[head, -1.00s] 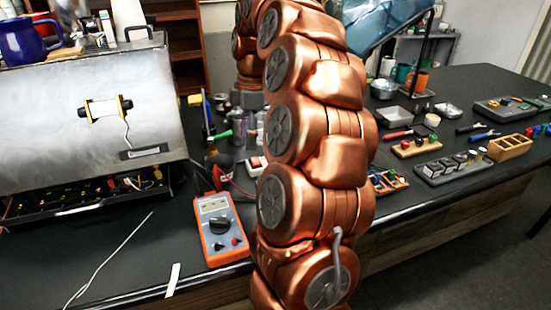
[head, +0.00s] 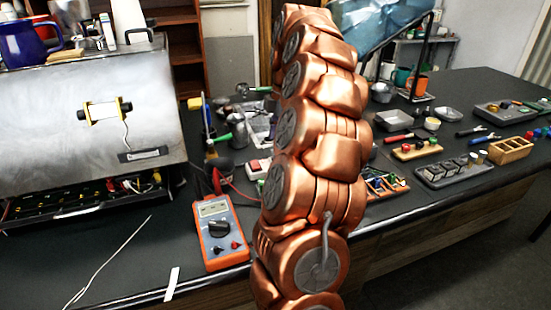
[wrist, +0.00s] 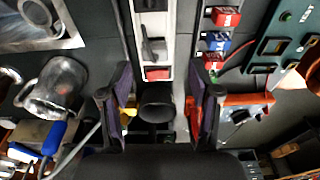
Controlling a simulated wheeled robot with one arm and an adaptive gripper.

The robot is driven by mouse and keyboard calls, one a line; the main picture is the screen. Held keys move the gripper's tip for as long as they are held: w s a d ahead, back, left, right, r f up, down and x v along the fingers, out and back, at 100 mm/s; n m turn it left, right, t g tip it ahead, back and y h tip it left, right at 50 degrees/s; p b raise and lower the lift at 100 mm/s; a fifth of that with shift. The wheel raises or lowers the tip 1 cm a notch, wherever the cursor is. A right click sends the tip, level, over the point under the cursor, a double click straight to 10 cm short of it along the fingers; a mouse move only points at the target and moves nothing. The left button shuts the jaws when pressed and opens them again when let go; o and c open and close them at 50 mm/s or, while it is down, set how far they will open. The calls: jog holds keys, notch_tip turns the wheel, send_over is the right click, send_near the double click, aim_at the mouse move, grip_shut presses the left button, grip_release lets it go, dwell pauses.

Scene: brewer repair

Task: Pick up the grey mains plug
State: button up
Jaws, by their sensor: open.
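My gripper (wrist: 160,75) is open and empty in the wrist view, its two dark fingers spread and pointing down over the bench. Beyond the fingertips, a white power strip (wrist: 164,18) with a red switch (wrist: 157,74) runs up the picture. A grey shape on it looks like the mains plug (wrist: 153,48); it lies ahead of the fingers, not between them. A dark round object (wrist: 157,103) shows between the fingers, apparently lower down. In the head view my arm hides the gripper and most of the strip; I cannot make out the plug there.
The orange multimeter (head: 217,232) lies near the bench's front edge, and it shows right of the fingers in the wrist view (wrist: 248,99). A metal jug (wrist: 60,88) stands to their left. Red and blue blocks (wrist: 217,42) are at upper right. The brewer (head: 60,110) stands at left.

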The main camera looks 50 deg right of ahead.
jog(key=shift+w+a+f+p, duration=0.1)
jog(key=shift+w+f+p, duration=0.1)
jog(key=shift+f, duration=0.65)
jog(key=shift+w+f+p, duration=0.1)
jog(key=shift+f+p, duration=0.05)
jog(key=shift+f, duration=0.65)
jog(key=shift+w+a+f+p, duration=0.1)
jog(key=shift+f+p, duration=0.1)
jog(key=shift+f, duration=0.65)
jog(key=shift+c, duration=0.4)
grip_shut()
